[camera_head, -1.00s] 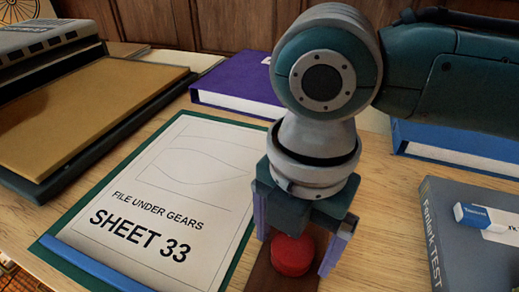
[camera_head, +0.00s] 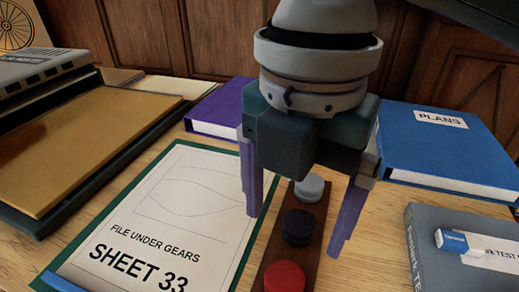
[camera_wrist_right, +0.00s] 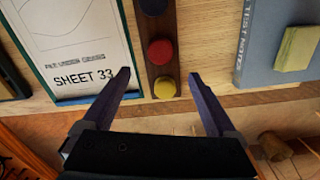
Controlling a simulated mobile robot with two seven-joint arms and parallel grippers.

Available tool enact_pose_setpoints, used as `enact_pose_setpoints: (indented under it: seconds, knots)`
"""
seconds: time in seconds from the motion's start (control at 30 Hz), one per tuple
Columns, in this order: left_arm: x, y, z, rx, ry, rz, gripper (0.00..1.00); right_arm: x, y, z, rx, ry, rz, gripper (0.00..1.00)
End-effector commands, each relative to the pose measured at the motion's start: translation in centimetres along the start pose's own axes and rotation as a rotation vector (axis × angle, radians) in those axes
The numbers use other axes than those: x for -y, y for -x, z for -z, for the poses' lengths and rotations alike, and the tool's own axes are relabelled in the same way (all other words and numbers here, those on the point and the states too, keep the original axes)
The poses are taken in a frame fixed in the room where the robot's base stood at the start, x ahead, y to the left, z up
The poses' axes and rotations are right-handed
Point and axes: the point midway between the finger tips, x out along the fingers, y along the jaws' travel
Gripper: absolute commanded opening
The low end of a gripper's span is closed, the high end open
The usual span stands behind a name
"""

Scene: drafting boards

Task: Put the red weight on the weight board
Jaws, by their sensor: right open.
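The red weight (camera_head: 285,277) is a round disc on the weight board (camera_head: 313,252), a narrow dark brown strip. In the right wrist view the red weight (camera_wrist_right: 160,53) sits on the strip between a dark blue weight (camera_wrist_right: 154,6) and a yellow weight (camera_wrist_right: 164,88). My right gripper (camera_head: 295,231) is open and empty above the board, its purple fingers apart. In the right wrist view the gripper's fingers (camera_wrist_right: 159,75) stand either side of the strip, clear of the red weight. My left gripper is out of view.
A pale grey weight (camera_head: 310,188) stands at the strip's far end. The SHEET 33 board (camera_head: 165,225) lies left. A grey book (camera_head: 425,265) lies right, a blue PLANS binder (camera_head: 450,150) behind it. A purple binder (camera_head: 215,110) is at the back.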

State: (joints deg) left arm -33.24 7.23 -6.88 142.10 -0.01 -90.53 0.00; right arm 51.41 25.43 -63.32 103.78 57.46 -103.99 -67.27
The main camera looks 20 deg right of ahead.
Motion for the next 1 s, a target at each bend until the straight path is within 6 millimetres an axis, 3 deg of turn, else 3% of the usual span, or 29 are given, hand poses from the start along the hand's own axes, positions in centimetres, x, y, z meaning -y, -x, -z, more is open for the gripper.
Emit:
enact_pose_setpoints:
  seconds: [0.17, 0.27, 0.43, 0.57, 0.67, 0.8, 1.0]
  knots:
    - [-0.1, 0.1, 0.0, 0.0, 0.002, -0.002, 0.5, 0.0, 0.2, 0.3, -0.006, -0.01, -0.005, 0.93]
    - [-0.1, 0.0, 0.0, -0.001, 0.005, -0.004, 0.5, -0.2, -0.6, 1.9, -0.045, -0.069, -0.043, 0.93]
    - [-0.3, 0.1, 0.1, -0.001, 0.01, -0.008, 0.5, -0.8, -2.2, 6.3, -0.192, -0.4, -0.181, 0.93]
    - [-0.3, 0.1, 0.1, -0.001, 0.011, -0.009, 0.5, -0.2, -2.9, 7.5, -0.306, -0.817, -0.269, 0.93]
    - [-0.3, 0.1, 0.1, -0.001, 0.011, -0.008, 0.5, 1.8, -3.8, 6.8, -0.35, -1.178, -0.301, 0.93]
    - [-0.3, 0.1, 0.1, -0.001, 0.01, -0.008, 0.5, 6.9, -5.4, 4.5, -0.316, -1.654, -0.32, 0.93]
    - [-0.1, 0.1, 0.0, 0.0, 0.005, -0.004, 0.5, 13.7, -6.5, 2.2, -0.183, -2.057, -0.343, 0.93]
